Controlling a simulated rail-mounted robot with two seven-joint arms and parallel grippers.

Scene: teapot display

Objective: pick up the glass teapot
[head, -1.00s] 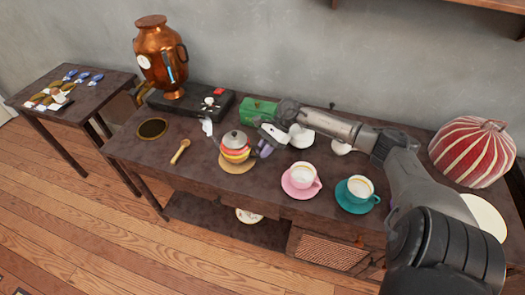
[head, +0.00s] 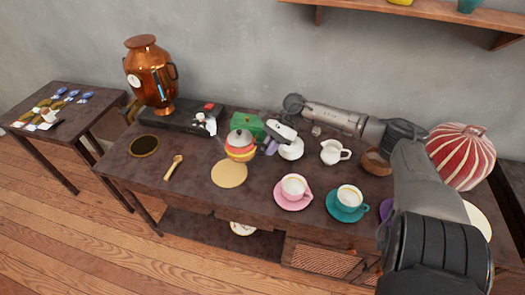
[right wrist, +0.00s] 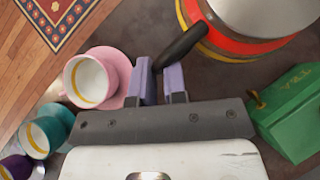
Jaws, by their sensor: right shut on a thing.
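The teapot (head: 240,150) has a silver lid, a dark handle and red, yellow and green bands; I cannot tell that it is glass. In the head view it is up and behind its round tan mat (head: 229,175), which lies bare, so it appears held above the table. My right gripper (head: 266,146) is at its right side. In the right wrist view, the purple fingers (right wrist: 158,78) are shut on the dark handle (right wrist: 184,42), with the lid (right wrist: 262,10) at the top. My left gripper is not in view.
A green box (head: 247,124) is close behind the teapot. Pink (head: 293,188) and teal (head: 349,199) cups stand to the right, a white creamer (head: 334,152) behind them. A wooden spoon (head: 173,168) and copper urn (head: 151,75) are left.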

